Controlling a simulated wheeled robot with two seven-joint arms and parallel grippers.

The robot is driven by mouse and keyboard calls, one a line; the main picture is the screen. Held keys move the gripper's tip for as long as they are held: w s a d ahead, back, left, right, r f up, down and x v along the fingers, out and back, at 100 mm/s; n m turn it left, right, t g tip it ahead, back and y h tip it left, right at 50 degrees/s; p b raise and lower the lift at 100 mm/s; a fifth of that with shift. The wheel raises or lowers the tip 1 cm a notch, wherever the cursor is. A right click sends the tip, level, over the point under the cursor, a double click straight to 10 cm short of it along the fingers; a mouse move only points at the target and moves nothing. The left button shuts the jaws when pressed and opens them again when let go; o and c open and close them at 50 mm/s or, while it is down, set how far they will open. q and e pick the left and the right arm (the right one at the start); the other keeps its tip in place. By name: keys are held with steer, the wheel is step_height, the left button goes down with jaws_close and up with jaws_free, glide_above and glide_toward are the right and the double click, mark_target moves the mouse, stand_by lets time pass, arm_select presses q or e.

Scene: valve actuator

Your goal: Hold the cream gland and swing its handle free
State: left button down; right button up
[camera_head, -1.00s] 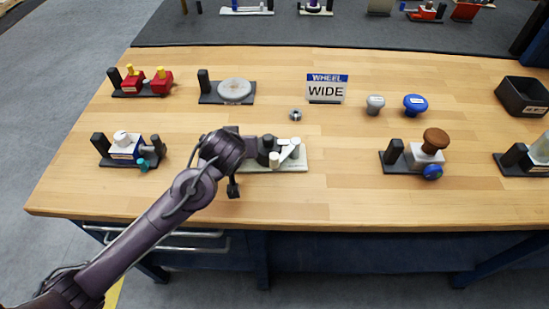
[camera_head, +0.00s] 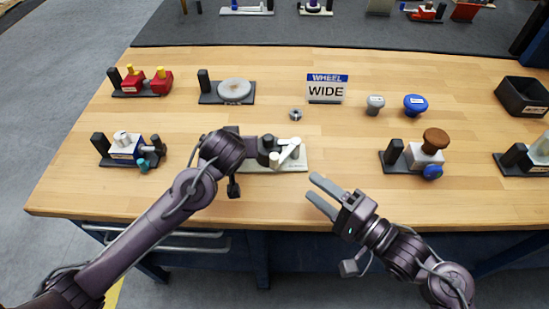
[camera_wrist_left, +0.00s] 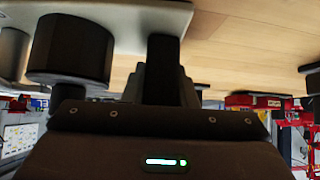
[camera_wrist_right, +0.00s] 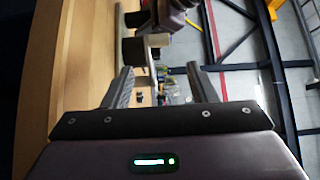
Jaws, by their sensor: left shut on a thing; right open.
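The cream gland's pale base plate (camera_head: 290,166) lies on the bench left of centre in the head view. Its cream handle (camera_head: 287,153) lies across the right part of the fixture, with a pale upright peg at its near end. My left gripper (camera_head: 254,147) reaches in from the left and is shut on the gland; its wrist hides most of the grip and the fixture's left side. The left wrist view shows a black cylinder (camera_wrist_left: 70,50) beside the jaw. My right gripper (camera_head: 316,188) is open and empty, in front and right of the fixture, apart from the handle.
Several other fixtures stand around: a blue-and-white one (camera_head: 125,148) at left, a brown-knobbed one (camera_head: 428,155) at right, a round pale disc (camera_head: 234,90) behind. A WIDE sign (camera_head: 326,90), a small nut (camera_head: 295,114) and two loose knobs stand behind. Bench between gland and brown-knobbed fixture is clear.

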mark_target(278, 162)
steer(key=shift+a, duration=0.3)
steer(key=x, duration=1.1)
steer(key=shift+w+a, duration=0.2)
steer(key=shift+a, duration=0.05)
steer(key=shift+c, duration=0.2)
steer(key=shift+r, duration=0.1)
steer(key=c, duration=1)
steer(key=shift+r, duration=0.15)
jaws_close()
